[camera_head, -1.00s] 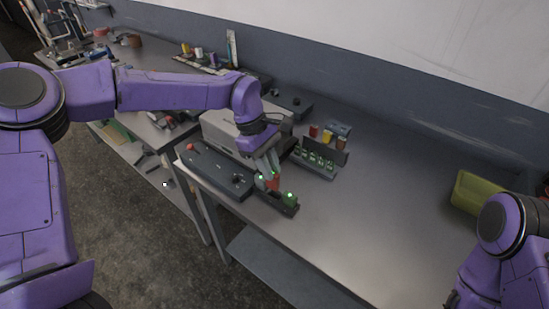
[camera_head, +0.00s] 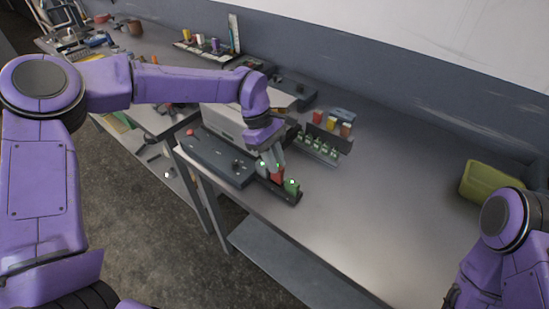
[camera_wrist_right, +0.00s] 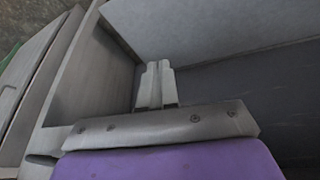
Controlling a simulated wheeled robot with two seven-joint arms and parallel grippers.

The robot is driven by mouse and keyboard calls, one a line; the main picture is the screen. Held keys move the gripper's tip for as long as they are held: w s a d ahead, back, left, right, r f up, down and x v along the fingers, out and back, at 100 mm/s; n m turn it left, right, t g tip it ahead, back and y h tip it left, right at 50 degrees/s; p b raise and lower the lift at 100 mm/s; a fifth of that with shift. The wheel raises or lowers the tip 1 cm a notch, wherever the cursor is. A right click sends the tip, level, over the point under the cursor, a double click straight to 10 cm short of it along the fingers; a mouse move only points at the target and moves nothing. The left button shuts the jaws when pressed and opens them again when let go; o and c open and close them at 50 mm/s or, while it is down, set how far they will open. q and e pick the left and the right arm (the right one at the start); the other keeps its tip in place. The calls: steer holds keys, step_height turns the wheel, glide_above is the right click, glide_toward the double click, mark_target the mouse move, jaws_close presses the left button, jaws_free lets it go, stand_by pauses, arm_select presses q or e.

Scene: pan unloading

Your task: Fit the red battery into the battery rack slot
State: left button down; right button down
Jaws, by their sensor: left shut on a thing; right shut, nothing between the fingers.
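The red battery (camera_head: 276,178) is between the fingers of my left gripper (camera_head: 270,167) in the head view. My left gripper is shut on it and covers much of it. The battery is at the dark battery rack (camera_head: 293,200) near the table's front edge, beside a green battery (camera_head: 292,187) that stands in the rack. I cannot tell whether the red battery is seated in a slot. My right gripper (camera_wrist_right: 155,84) is shut and empty in the right wrist view, away from the rack.
A dark control panel with a red button (camera_head: 190,132) lies left of the rack. A grey box (camera_head: 222,120) stands behind it. A second holder (camera_head: 322,150) has several green-marked parts, with coloured cylinders behind. A yellow-green bin (camera_head: 487,182) is at right. The table middle is clear.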

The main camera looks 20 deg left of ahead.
arm_select(q)
steer(key=shift+s+r, duration=0.15)
steer(key=shift+s, duration=0.2)
steer(key=shift+w, duration=0.1)
steer(key=shift+w+p, duration=0.15)
steer(key=shift+p, duration=0.4)
stand_by(0.5)
steer(key=shift+f+b, duration=0.8)
steer(key=shift+f, duration=0.55)
stand_by(0.7)
steer(key=c, duration=1)
jaws_free()
steer(key=shift+r, duration=0.1)
